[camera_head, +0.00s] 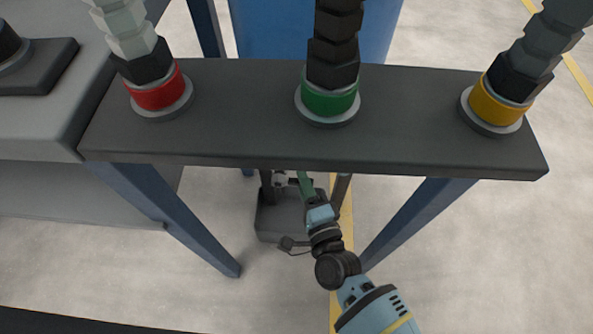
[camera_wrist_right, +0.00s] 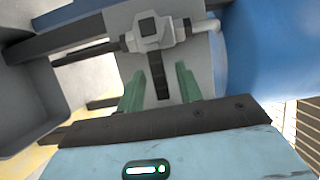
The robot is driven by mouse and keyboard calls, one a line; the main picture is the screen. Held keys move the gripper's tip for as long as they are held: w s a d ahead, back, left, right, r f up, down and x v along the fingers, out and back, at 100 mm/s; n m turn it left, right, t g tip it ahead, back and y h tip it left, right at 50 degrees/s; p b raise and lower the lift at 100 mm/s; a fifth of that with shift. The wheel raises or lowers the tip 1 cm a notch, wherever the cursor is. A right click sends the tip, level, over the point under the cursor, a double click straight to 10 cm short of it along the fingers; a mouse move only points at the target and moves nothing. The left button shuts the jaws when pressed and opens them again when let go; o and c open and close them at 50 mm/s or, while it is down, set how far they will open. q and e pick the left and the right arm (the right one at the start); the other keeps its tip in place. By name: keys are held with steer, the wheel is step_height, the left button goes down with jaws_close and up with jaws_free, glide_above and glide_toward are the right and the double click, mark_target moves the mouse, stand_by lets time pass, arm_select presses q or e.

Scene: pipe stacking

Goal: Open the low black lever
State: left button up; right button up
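The low black lever (camera_wrist_right: 162,82) hangs from a grey metal valve (camera_wrist_right: 150,32) in the right wrist view, pointing towards my gripper. My right gripper (camera_wrist_right: 160,70) has its two green fingers apart, one on each side of the lever in the picture. A gap shows on both sides, and I cannot tell how deep the lever sits between them. In the head view my right gripper (camera_head: 304,182) reaches under the dark shelf, beside the valve (camera_head: 281,180); the lever is not clear there. My left gripper is not in view.
The dark shelf (camera_head: 235,130) on blue legs (camera_head: 420,215) spans above my right arm. It carries stacked pipes with red (camera_head: 158,92), green (camera_head: 330,98) and yellow (camera_head: 497,106) collars. A grey box (camera_head: 275,218) stands below. A blue body (camera_wrist_right: 262,50) is close at right in the wrist view.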

steer(key=shift+w+a, duration=0.25)
steer(key=shift+w, duration=0.25)
jaws_close()
